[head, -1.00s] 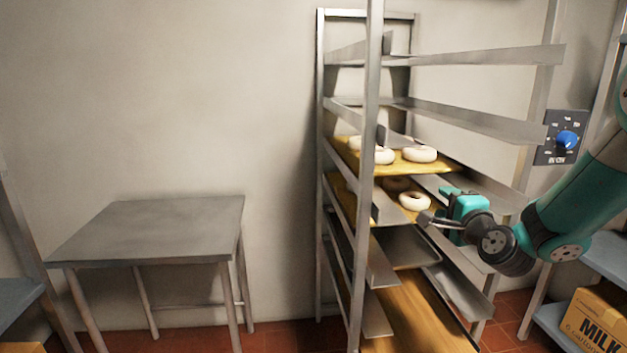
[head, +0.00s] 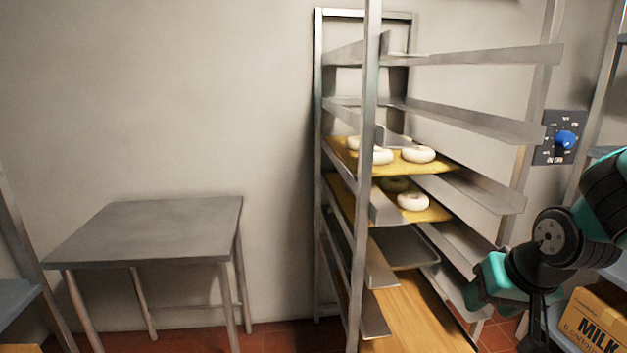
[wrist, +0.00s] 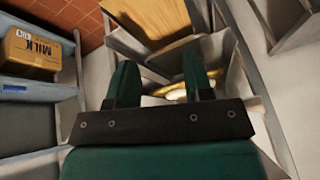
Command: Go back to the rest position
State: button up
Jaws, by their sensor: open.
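My gripper (wrist: 160,82) is open in the wrist view, its two green fingers apart with nothing between them. In the head view it hangs at the lower right, in front of and to the right of the rack, partly cut by the frame's bottom. The metal rack (head: 368,220) stands right of centre. It holds pale bagels on yellow boards: several on the upper board (head: 432,168), and a bagel (head: 413,201) near the front of the lower board (head: 430,214), with another partly hidden behind it. My gripper is apart from the bagels.
A metal table (head: 150,230) stands empty at the left. A shelf with a milk carton box (head: 597,318) is at the right, close to my arm; the box also shows in the wrist view (wrist: 32,55). A blue-knobbed wall dial (head: 564,139) is behind. Floor shows between table and rack.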

jog(key=s+r+n+g+h, duration=0.1)
jog(key=s+n+g, duration=0.1)
jog(key=s, duration=0.5)
jog(key=s+a+r+n+g+y+p, duration=0.3)
jog(key=s+a+r+n, duration=0.4)
jog(key=s+a+r, duration=0.3)
notch_tip(320, 180, up, 2)
jog(key=a+y+p, duration=0.1)
jog(key=a+p, duration=0.1)
jog(key=shift+s+a+r+p, duration=0.15)
jog(key=shift+a+r+p, duration=0.05)
jog(key=shift+a+p, duration=0.1)
